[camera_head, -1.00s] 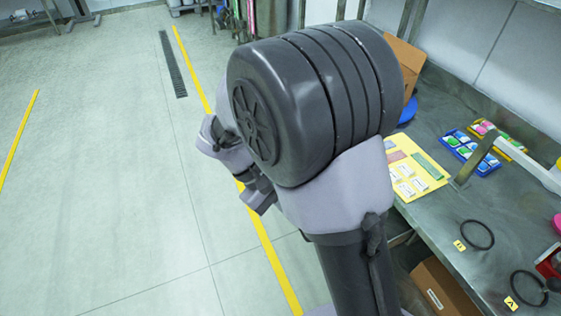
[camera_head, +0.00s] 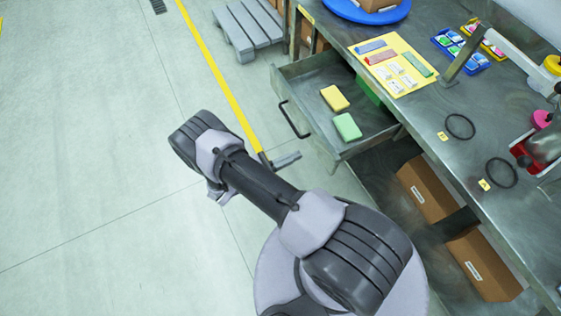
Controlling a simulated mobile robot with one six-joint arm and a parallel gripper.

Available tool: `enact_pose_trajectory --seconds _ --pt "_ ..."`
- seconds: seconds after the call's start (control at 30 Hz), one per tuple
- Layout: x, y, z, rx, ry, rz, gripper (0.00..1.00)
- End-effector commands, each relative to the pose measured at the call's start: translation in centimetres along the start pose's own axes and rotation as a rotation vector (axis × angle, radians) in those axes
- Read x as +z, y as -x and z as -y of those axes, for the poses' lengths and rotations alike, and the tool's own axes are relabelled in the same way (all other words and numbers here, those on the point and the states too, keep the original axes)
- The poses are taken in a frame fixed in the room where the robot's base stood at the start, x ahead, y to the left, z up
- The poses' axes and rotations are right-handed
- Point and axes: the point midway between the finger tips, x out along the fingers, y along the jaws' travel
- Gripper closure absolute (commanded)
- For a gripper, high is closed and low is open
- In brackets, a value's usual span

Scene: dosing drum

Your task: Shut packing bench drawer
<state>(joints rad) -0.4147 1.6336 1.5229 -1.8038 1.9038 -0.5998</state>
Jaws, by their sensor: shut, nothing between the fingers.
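The packing bench drawer (camera_head: 318,139) is a grey metal tray pulled out from under the bench top. Its dark bar handle (camera_head: 293,121) is on the left-hand front face. A yellow block (camera_head: 334,98) and a light green block (camera_head: 347,126) lie inside, with another green item (camera_head: 370,94) deeper in, partly under the top. My gripper (camera_head: 290,159) shows as a small grey tip past my forearm, below the handle in the picture and apart from it. It is shut and empty; its rear is hidden by the arm.
The bench top (camera_head: 432,113) carries a yellow card sheet (camera_head: 395,63), small bins (camera_head: 461,49) and black rings (camera_head: 460,126). Brown boxes (camera_head: 428,190) sit on the lower shelf. A grey pallet (camera_head: 250,30) lies beyond the drawer. Floor to the left is clear.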

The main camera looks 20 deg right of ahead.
Motion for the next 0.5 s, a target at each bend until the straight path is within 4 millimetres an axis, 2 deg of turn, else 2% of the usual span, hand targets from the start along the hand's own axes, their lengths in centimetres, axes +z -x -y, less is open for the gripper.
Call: enact_pose_trajectory --seconds 0.1,0.2,0.33,0.5 --pt "-0.1 -2.5 0.1 -0.004 0.001 0.000 1.00" --pt "-0.1 -4.2 0.1 -0.004 0.000 -0.001 1.00" --pt "-0.1 -5.6 0.1 -0.003 -0.001 -0.001 1.00" --pt "0.0 -6.2 0.1 -0.001 -0.001 -0.001 1.00"
